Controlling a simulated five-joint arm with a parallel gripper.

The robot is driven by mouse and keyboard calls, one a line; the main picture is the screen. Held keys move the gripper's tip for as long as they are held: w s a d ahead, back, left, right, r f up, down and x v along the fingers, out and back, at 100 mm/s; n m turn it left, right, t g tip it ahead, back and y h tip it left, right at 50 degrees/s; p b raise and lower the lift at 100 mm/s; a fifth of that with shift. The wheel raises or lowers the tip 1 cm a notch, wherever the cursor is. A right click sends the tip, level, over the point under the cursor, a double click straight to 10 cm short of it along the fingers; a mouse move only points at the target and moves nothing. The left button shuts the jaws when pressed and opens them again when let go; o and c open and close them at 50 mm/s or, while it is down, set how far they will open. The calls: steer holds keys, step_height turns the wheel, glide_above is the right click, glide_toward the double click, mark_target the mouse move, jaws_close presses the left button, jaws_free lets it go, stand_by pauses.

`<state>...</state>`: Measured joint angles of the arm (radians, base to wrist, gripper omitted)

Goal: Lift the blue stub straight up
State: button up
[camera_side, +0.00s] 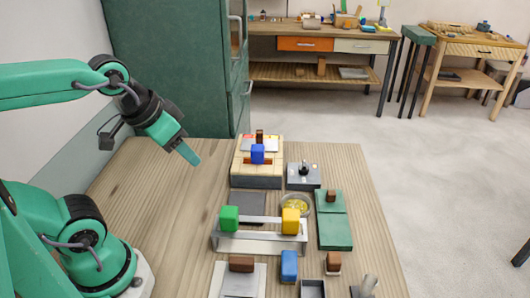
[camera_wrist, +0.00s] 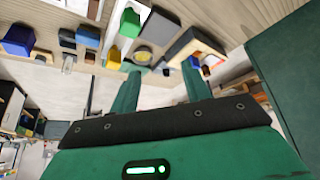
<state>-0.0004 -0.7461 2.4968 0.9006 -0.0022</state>
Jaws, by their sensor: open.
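Two blue pieces show in the side view. One small bright blue stub (camera_side: 257,154) stands upright at the wooden box (camera_side: 257,181); how deep it sits there is hidden. A lighter blue block (camera_side: 289,266) stands on the table at the front. My gripper (camera_side: 188,154) is raised above the table, left of the wooden box and apart from it, fingers pointing down and right. In the wrist view my gripper (camera_wrist: 160,78) has its two green fingers spread with nothing between them.
A green block (camera_side: 229,218) and a yellow block (camera_side: 291,221) stand on a light rack (camera_side: 260,236). Left table is clear; a green cabinet (camera_side: 180,65) rises behind.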

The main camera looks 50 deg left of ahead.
steer(key=n+g, duration=0.6)
steer(key=n, duration=0.3)
glide_above(258, 147)
step_height(258, 147, down, 10)
steer(key=shift+s+d+f, duration=0.15)
steer(key=shift+f, duration=0.05)
steer(key=shift+w+f, duration=0.2)
steer(key=shift+f, duration=0.1)
steer(key=shift+f, duration=0.1)
steer(key=shift+f, duration=1.2)
steer(key=shift+f, duration=0.1)
